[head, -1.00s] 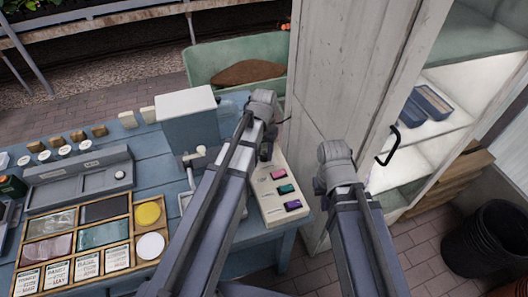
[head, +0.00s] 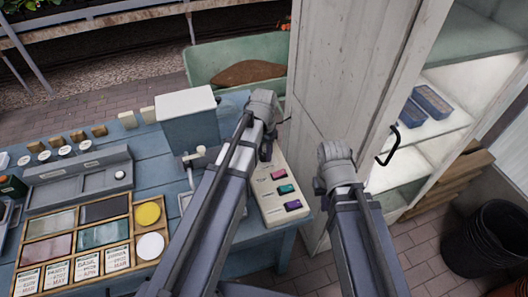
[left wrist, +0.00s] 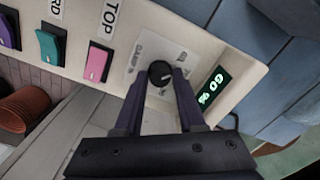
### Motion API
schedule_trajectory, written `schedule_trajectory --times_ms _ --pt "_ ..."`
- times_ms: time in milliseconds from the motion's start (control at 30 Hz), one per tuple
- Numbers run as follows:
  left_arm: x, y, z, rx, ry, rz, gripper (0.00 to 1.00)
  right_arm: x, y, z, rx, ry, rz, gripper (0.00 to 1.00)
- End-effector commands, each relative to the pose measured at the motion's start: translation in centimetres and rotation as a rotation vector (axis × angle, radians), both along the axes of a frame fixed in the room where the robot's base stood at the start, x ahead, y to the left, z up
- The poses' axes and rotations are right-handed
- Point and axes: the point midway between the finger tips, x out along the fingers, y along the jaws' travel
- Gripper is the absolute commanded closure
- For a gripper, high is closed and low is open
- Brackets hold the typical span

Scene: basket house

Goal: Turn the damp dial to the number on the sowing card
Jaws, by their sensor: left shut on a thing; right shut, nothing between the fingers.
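The damp dial (left wrist: 160,74) is a small round black knob with a pale pointer mark, on a cream panel (head: 266,206). My left gripper (left wrist: 167,76) is shut on the dial, one finger on each side. The green display (left wrist: 211,84) beside it reads 60 %. In the head view, my left arm hides the dial and most of the left gripper (head: 266,152). My right arm shows, but its fingers are hidden. Several printed cards (head: 88,264) lie in a wooden tray; their small print is unclear, and I cannot tell which is the sowing card.
The panel also carries a pink switch (left wrist: 97,62), a teal switch (left wrist: 49,45) and a purple switch (head: 293,205). A grey-blue box (head: 186,120) stands behind on the blue table. A tall cabinet (head: 345,70) with open shelves stands close on the right.

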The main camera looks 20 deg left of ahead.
Motion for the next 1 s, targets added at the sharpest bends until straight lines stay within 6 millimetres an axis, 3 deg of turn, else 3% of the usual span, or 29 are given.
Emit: schedule_trajectory --times_ms 500,1000 --pt "-0.01 0.0 -0.01 0.0 0.0 -0.351 1.0 0.0 0.0 -0.01 0.0 0.0 0.0 1.0" --pt "-0.01 0.0 -0.01 0.0 0.0 -0.446 1.0 0.0 0.0 -0.01 0.0 0.0 0.0 1.0"
